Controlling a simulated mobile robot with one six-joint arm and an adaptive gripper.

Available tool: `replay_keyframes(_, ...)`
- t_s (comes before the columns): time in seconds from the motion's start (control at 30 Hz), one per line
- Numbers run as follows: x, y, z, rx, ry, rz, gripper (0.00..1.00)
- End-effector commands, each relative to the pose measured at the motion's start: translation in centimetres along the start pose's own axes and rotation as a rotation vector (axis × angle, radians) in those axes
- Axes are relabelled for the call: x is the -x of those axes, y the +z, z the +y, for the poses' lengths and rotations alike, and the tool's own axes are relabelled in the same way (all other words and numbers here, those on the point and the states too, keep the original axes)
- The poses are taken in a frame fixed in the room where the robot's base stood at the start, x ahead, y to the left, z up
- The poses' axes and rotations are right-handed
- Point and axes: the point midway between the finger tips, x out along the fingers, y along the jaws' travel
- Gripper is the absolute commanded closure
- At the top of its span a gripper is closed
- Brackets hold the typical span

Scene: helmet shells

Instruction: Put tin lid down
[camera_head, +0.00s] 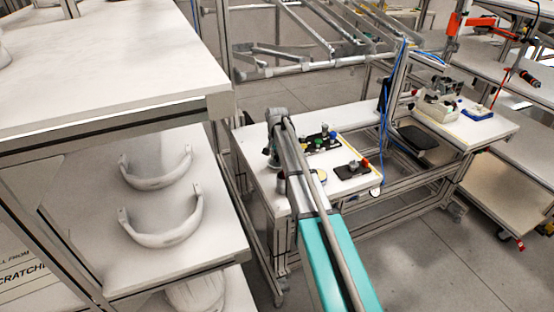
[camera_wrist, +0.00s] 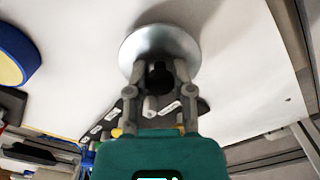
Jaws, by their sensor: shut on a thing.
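The tin lid (camera_wrist: 160,42) is a round silver disc in the wrist view, at top centre. In the head view my arm reaches over the white table (camera_head: 258,185) and hides the lid and most of the gripper.
A blue and yellow round thing (camera_wrist: 14,58) lies left of the lid. A black plate with pegs (camera_wrist: 196,104) is partly behind the gripper. A shelf with white helmet shells (camera_head: 165,225) is at left.

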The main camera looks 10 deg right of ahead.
Motion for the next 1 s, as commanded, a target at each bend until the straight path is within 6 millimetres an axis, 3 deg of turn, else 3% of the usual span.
replay_keyframes(0.77, -1.2, 0.0, 0.0, 0.0, 0.0, 0.0, 1.0)
replay_keyframes(0.8, -1.2, 0.0, 0.0, 0.0, 0.0, 0.0, 0.64)
replay_keyframes(0.93, -1.2, 0.0, 0.0, 0.0, 0.0, 0.0, 0.4)
replay_keyframes(1.0, -1.2, 0.0, 0.0, 0.0, 0.0, 0.0, 0.35)
